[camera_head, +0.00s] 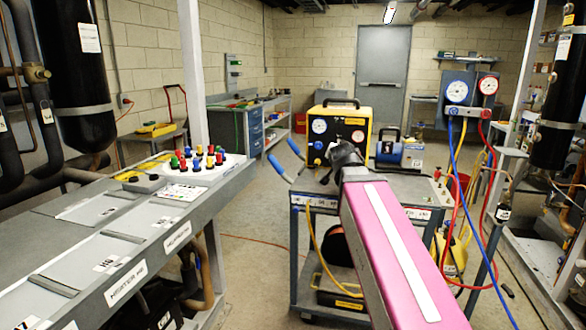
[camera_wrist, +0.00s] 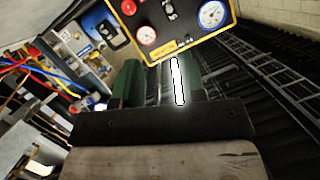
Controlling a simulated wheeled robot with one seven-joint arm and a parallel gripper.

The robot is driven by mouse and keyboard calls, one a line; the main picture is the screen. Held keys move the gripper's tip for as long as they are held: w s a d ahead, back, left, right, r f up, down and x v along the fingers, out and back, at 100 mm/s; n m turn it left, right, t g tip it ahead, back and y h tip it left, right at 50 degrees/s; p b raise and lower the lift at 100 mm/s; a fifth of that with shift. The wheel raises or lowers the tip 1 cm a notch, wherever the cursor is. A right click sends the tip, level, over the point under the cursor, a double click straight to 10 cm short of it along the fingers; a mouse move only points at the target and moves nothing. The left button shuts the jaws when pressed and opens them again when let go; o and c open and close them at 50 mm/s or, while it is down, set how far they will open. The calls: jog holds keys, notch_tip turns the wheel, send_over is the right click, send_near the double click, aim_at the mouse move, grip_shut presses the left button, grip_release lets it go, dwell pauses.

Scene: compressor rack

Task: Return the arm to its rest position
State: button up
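My arm reaches forward from the lower right of the head view as a pink link with a white stripe. My gripper (camera_head: 345,154) is a dark shape at its far end, above the cart and in front of the yellow gauge machine. Its fingers are hard to make out there. In the wrist view, my gripper (camera_wrist: 160,80) shows two green-padded fingers with a gap between them. I see no object held in it. A bright white strip lies over the right finger.
The yellow gauge machine (camera_head: 336,133) stands on the cart (camera_head: 300,200) close to my gripper. Blue and red gauges (camera_head: 457,92) with hanging hoses are to the right. A grey bench (camera_head: 140,235) with coloured caps (camera_head: 197,158) is left. Open floor (camera_head: 250,205) lies between bench and cart.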

notch_tip(320, 180, down, 15)
jog(key=s+d+n+g, duration=0.1)
jog(key=s+d+g, duration=0.1)
jog(key=g, duration=0.2)
jog(key=s+f+n+g+y, duration=0.1)
jog(key=s+f+g, duration=0.4)
jog(key=f, duration=0.9)
jog(key=s+f+n+g+y, duration=0.1)
jog(key=s+f+n+g, duration=0.2)
jog(key=s+f, duration=0.9)
notch_tip(320, 180, down, 2)
jog(key=g, duration=0.2)
jog(key=shift+d+g, duration=0.15)
jog(key=shift+g, duration=0.15)
